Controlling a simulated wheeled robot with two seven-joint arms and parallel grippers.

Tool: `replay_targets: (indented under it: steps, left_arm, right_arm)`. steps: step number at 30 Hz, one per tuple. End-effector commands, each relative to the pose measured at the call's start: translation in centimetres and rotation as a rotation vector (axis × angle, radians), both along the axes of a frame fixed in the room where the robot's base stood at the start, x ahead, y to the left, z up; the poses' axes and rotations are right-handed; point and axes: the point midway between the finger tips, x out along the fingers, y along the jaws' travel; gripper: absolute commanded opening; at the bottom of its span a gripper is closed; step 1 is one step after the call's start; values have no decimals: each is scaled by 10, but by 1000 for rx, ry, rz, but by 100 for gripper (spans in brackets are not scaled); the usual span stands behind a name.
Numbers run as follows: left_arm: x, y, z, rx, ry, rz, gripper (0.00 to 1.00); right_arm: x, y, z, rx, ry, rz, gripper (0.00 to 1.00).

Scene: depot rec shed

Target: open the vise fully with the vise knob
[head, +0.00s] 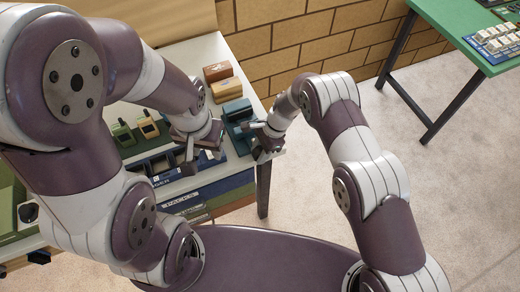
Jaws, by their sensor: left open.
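A teal block-shaped thing that looks like the vise (236,110) stands near the right end of the white table. Its jaw gap is too small to make out, and I cannot pick out its knob. My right gripper (262,142) is at the vise's right side, by the table's edge. Its fingers are small and dark here, so I cannot tell whether they are shut on the knob. My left gripper (200,158) is open and points down over the table's front part, left of the vise and apart from it.
Green boxy items (123,132) stand to the left. Labelled drawers or bins (205,197) are at the table front. A green table (455,22) stands far right; the floor between is clear.

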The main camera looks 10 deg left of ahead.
Motion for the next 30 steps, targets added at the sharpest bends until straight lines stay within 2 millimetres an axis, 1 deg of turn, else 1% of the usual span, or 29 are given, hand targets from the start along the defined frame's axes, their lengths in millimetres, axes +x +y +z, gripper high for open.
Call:
replay_targets:
  steps: [1,14,24,30]
  left_arm:
    - [0,0,0,0,0,0,43]
    - [0,0,1,0,0,0,43]
    - [0,0,2,0,0,0,43]
    - [0,0,-9,0,0,0,43]
  right_arm:
    - [3,1,3,3,-7,-1,7]
    - [4,2,5,-22,-27,0,7]
    - [2,6,5,-194,-149,4,7]
    - [0,8,1,-315,-231,5,7]
